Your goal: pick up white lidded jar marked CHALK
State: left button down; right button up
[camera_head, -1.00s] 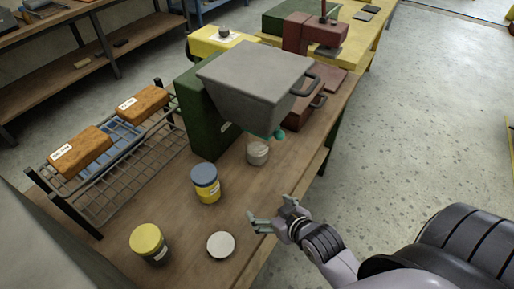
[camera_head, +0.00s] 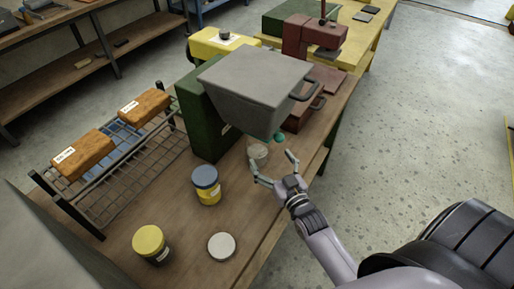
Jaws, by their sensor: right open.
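A small pale jar (camera_head: 258,151) stands on the wooden bench under the front of the grey hopper. A second thing with a round white top (camera_head: 221,246) stands near the bench's front edge. I cannot read CHALK on either one. My right gripper (camera_head: 272,161) is open, its fingers spread just in front of the pale jar. One finger lies at the jar's lower left and the other to its right. I cannot tell whether they touch it. My left gripper is out of view.
A jar with a blue-grey lid (camera_head: 206,184) and a yellow-lidded jar (camera_head: 150,244) stand on the bench. The grey hopper (camera_head: 253,82) on a green machine overhangs the pale jar. A wire rack (camera_head: 118,192) carries two labelled brown blocks at left.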

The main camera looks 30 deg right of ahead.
aim_at(261, 146)
jog(key=w, duration=0.4)
jog(key=shift+w+d, duration=0.1)
jog(key=shift+w, duration=0.15)
jog(key=shift+w+p, duration=0.95)
jog(key=shift+w, duration=1.7)
jog(key=shift+s, duration=0.1)
jog(key=shift+c, duration=0.2)
jog(key=shift+c, duration=0.6)
grip_shut()
